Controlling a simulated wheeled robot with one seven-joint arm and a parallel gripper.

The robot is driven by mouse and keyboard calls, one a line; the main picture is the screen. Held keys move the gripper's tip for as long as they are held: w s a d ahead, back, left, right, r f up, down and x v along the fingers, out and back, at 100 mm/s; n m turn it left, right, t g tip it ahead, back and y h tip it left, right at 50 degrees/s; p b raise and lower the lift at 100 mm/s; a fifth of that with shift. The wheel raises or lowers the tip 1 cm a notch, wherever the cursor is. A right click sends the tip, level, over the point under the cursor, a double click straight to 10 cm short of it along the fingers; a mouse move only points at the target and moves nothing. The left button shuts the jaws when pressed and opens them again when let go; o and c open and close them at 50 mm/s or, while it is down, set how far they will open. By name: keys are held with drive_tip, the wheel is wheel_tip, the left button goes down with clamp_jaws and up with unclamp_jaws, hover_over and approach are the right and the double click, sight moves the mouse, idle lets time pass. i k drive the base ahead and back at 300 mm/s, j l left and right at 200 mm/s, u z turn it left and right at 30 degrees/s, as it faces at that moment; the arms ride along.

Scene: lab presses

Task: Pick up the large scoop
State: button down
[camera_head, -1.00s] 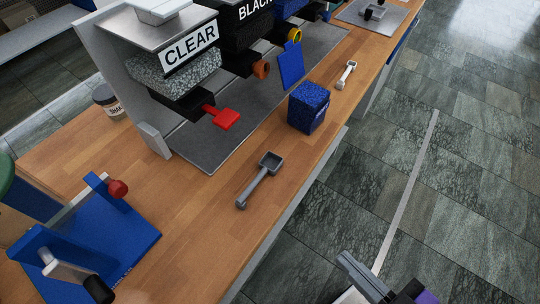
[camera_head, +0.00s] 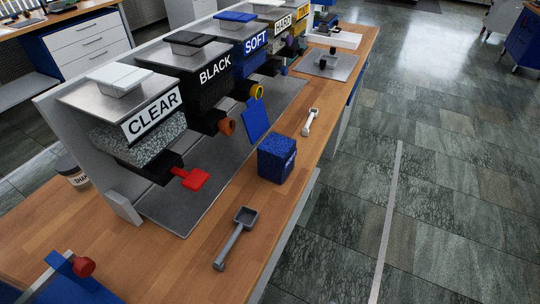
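A large grey scoop (camera_head: 236,239) lies on the wooden bench near its front edge. Its square bowl points away, up the picture, and its handle points toward the lower left. A smaller white scoop (camera_head: 310,122) lies farther along the bench, beyond a blue box. Nothing touches the grey scoop. My gripper is not in the current view.
The blue speckled box (camera_head: 277,159) stands beyond the grey scoop. Dispensers labelled CLEAR (camera_head: 152,113), BLACK and SOFT line the back, with a red lever (camera_head: 195,179) sticking out. A blue press (camera_head: 70,284) sits at the lower left. The floor right of the bench is clear.

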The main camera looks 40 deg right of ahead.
sight(245, 218)
drive_tip(key=k+u, duration=0.25)
drive_tip(key=u, duration=0.15)
drive_tip(key=k+u, duration=0.5)
drive_tip(key=u, duration=0.25)
